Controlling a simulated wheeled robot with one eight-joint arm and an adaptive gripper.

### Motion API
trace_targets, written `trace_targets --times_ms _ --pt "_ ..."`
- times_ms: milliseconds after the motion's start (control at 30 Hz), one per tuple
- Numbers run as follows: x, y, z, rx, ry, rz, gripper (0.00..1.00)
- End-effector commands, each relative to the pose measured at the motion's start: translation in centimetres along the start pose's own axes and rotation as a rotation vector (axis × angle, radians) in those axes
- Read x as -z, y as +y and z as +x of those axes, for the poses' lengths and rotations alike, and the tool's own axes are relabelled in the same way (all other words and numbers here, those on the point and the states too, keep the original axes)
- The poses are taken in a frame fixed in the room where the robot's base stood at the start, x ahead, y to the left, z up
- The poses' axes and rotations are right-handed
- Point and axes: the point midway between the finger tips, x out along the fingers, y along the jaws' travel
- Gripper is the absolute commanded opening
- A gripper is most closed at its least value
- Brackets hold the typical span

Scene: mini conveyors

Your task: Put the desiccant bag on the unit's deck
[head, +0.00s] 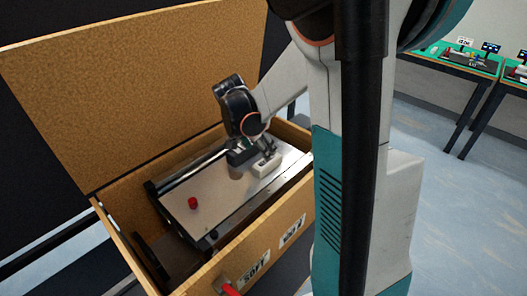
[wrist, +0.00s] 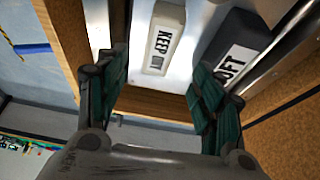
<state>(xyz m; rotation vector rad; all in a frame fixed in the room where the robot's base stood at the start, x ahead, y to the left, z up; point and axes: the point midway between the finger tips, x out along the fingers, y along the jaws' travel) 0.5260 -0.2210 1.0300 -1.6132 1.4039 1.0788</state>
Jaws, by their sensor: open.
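The desiccant bag looks to be the small white block (head: 266,166) with "KEEP" lettering, lying on the silver deck (head: 220,200) of the unit, near its far right end. It also shows in the wrist view (wrist: 160,38), beyond and between my fingertips. My gripper (head: 266,148) is open, its fingers pointing down close to the white block. In the wrist view the two green-padded fingers (wrist: 160,85) are spread apart, with nothing between the pads. Whether a finger touches the block cannot be told.
The unit sits inside a brown open box (head: 125,240) with its lid raised behind. A dark block (wrist: 228,48) with a partly hidden label ending "OFT" is beside the white block. A red knob (head: 193,203) stands on the deck. Green-topped tables (head: 465,65) stand far right.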

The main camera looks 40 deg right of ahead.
Motion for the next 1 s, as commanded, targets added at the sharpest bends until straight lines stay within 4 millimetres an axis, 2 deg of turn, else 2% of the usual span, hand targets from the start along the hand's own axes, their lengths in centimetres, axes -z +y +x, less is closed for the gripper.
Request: trace_targets --times_ms 100,233,1000 --pt "0.1 0.0 -1.8 0.000 0.000 -0.001 0.61" --pt "0.0 0.0 -2.6 0.000 0.000 -0.001 0.61" --pt "0.0 0.0 -2.7 0.000 0.000 0.000 0.61"
